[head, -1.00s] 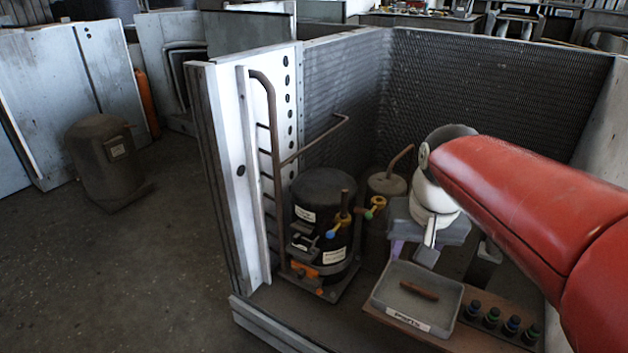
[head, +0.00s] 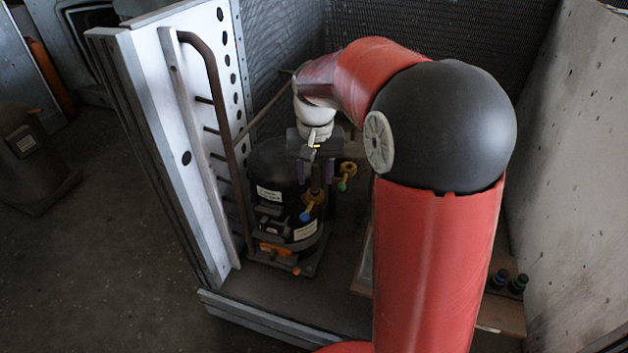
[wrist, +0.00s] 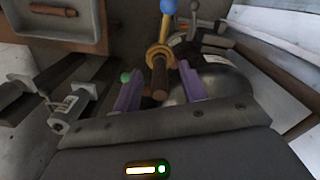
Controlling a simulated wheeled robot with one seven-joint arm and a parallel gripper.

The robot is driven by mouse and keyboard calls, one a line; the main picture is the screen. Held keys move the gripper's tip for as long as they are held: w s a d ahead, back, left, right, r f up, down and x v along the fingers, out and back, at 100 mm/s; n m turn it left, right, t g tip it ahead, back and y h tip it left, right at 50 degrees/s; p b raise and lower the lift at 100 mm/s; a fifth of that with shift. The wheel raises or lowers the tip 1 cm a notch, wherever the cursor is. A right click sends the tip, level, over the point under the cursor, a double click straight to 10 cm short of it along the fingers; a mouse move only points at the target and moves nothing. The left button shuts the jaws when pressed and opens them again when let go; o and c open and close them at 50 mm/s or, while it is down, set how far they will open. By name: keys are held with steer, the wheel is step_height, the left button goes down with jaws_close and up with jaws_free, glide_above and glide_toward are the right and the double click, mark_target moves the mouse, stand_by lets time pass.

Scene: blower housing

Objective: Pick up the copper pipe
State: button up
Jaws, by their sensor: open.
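A short brown copper-coloured pipe (wrist: 160,76) stands up through a brass collar on the black compressor (head: 272,165). My gripper (head: 315,171) is above the compressor, its purple fingers pointing down. In the wrist view the open fingers (wrist: 158,72) are on either side of this pipe, with gaps visible; I cannot tell how deep it sits between them. Another short brown pipe (wrist: 53,10) lies loose in the grey tray (wrist: 98,42), away from the gripper. My arm hides most of the tray in the head view.
A blue-knobbed valve (head: 306,215) and a green-knobbed valve (head: 346,172) are close to the gripper. A brown bent pipe (head: 222,130) runs up the white perforated panel (head: 190,120) at left. Small capped bottles (head: 518,284) stand at right.

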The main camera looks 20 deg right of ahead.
mark_target(315, 190)
step_height(315, 190, down, 3)
steer(key=shift+r, duration=0.2)
jaws_close()
steer(key=shift+r, duration=0.1)
